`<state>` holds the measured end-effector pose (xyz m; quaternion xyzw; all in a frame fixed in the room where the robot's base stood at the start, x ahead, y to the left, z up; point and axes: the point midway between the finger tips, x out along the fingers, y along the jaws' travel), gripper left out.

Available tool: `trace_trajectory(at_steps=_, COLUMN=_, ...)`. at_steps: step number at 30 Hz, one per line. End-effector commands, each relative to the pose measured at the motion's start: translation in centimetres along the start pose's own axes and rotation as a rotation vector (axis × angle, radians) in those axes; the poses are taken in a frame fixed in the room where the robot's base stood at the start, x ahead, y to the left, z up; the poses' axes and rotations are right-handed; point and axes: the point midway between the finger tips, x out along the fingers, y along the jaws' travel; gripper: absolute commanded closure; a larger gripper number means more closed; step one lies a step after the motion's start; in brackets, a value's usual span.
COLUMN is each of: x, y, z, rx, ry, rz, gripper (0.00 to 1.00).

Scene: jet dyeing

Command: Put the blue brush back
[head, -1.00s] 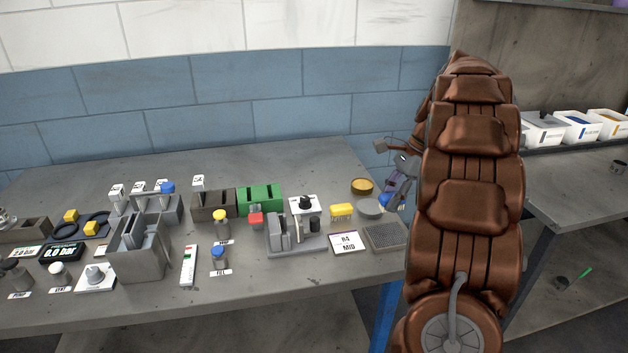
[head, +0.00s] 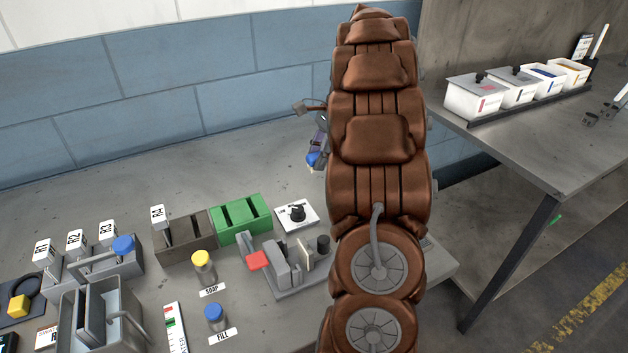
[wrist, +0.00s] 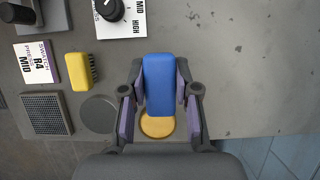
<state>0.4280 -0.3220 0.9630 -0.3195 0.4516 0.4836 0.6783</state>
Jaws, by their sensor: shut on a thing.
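The blue brush (wrist: 159,84) is held between the purple-padded fingers of my gripper (wrist: 160,97) in the wrist view. It covers part of a round gold disc (wrist: 157,127) on the table below. In the head view only the blue end of the brush (head: 312,159) shows, left of my arm. My gripper (head: 320,145) is partly hidden by the arm there. The brush's height above the table is hard to tell. A yellow brush (wrist: 81,80) lies left of my gripper in the wrist view.
A grey disc (wrist: 98,114), a mesh plate (wrist: 46,113), a MID card (wrist: 36,62) and a dial box (wrist: 118,18) lie nearby. The table right of my gripper in the wrist view is bare. The green rack (head: 240,218) stands front-left of my arm in the head view.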

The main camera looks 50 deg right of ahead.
Motion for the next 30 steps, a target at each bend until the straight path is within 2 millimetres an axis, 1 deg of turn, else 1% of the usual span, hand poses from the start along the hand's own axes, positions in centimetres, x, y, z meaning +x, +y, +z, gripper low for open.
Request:
trace_trajectory(at_steps=4, x=2.2, y=0.1, z=-0.9, rx=0.002, ry=-0.003, rz=0.001, gripper=1.00)
trace_trajectory(at_steps=6, x=2.9, y=0.1, z=-1.3, rx=0.003, ry=-0.003, rz=0.002, gripper=1.00)
trace_trajectory(at_steps=11, x=3.9, y=0.0, z=-1.8, rx=0.001, ry=0.000, rz=-0.002, gripper=1.00)
trace_trajectory(at_steps=18, x=6.8, y=0.0, z=-2.9, rx=0.003, ry=-0.002, rz=0.000, gripper=1.00)
trace_trajectory(at_steps=30, x=7.2, y=0.0, z=-3.1, rx=0.001, ry=-0.001, rz=-0.002, gripper=1.00)
